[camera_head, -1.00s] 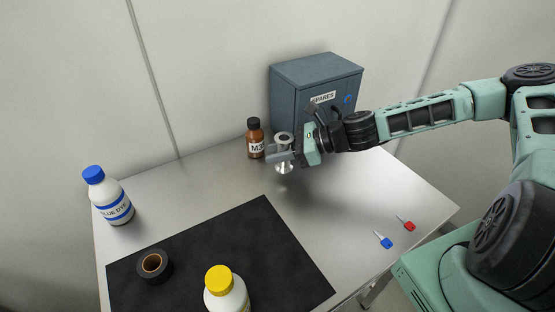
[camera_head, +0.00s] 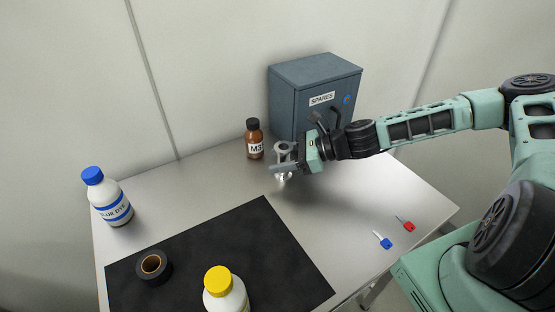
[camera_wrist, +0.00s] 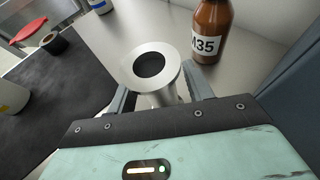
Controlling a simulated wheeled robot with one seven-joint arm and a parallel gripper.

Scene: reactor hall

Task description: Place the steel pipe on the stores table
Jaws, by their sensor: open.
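The steel pipe (camera_head: 284,151) is a short bright tube with a wide flanged top and a dark bore. It appears to stand upright on the stores table (camera_head: 190,194), behind the black mat's right corner. In the wrist view the flange (camera_wrist: 152,83) is seen from above, between my spread fingers. My gripper (camera_head: 280,164) is open around the pipe, with one finger on each side. Whether a finger still touches it cannot be told. The pipe's lower part is mostly hidden by the fingers and gripper body.
A brown M35 bottle (camera_head: 254,142) stands close behind the pipe, and the grey SPARES cabinet (camera_head: 296,98) behind my gripper. The black mat (camera_head: 235,240), tape roll (camera_head: 152,266), blue-dye bottle (camera_head: 110,201), yellow-capped bottle (camera_head: 222,291), and blue (camera_head: 386,242) and red (camera_head: 409,226) keys lie farther off.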

